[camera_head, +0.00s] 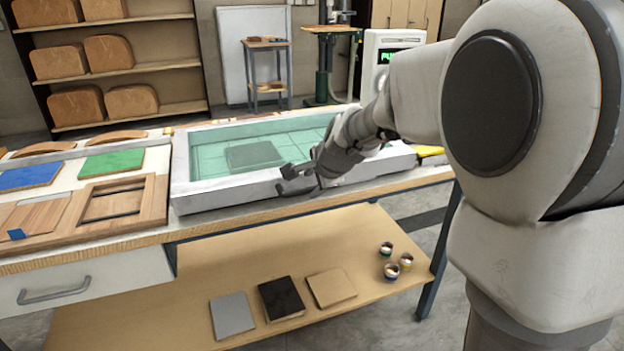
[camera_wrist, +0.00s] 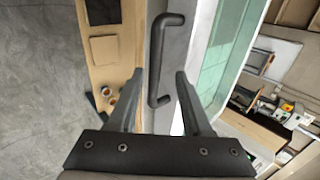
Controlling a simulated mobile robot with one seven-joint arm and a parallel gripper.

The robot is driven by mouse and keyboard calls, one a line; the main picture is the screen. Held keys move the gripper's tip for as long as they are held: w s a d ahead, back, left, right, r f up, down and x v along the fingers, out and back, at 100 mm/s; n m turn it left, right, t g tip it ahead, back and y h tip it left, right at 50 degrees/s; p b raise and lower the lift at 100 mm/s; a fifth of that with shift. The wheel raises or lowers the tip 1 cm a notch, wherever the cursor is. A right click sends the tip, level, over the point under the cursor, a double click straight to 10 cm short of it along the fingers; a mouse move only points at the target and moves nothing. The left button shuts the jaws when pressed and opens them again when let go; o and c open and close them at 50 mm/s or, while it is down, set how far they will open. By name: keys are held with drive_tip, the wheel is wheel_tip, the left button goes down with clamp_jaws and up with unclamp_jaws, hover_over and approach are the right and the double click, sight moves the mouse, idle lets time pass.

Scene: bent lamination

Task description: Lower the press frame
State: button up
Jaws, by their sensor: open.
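The press frame (camera_head: 230,200) is a grey rectangular frame with a see-through teal sheet, on the bench in the head view. It looks close to level, but I cannot tell whether it is fully down. A dark flat piece (camera_head: 255,154) shows through the sheet. My gripper (camera_head: 300,178) is at the frame's front side. In the wrist view my gripper (camera_wrist: 159,74) is open, with a dark bar handle (camera_wrist: 157,50) on the frame's grey side between its fingers. I cannot tell whether a finger touches the handle. The handle is hard to make out in the head view.
A wooden frame (camera_head: 154,205), a blue panel (camera_head: 30,175) and a green panel (camera_head: 111,161) lie left of the press. The lower shelf (camera_head: 345,240) holds flat sheets and small cups (camera_head: 391,271). A drawer handle (camera_head: 54,291) sticks out at the front left.

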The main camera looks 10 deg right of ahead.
drive_tip(key=p+v, duration=0.5)
drive_tip(key=v, duration=1.2)
drive_tip(key=shift+s+p, duration=0.2)
drive_tip(key=shift+p, duration=0.15)
drive_tip(key=shift+r, duration=0.1)
drive_tip(key=s+d+f+n+g+h, duration=0.1)
drive_tip(key=s+f+n+g+h, duration=0.2)
drive_tip(key=s+n, duration=1.55)
wheel_tip(320, 180, up, 15)
drive_tip(key=s+m+y+p, duration=0.1)
drive_tip(key=m+p, duration=0.1)
drive_tip(key=p, duration=1.4)
drive_tip(key=shift+s+m, duration=0.35)
drive_tip(key=shift+d, duration=0.2)
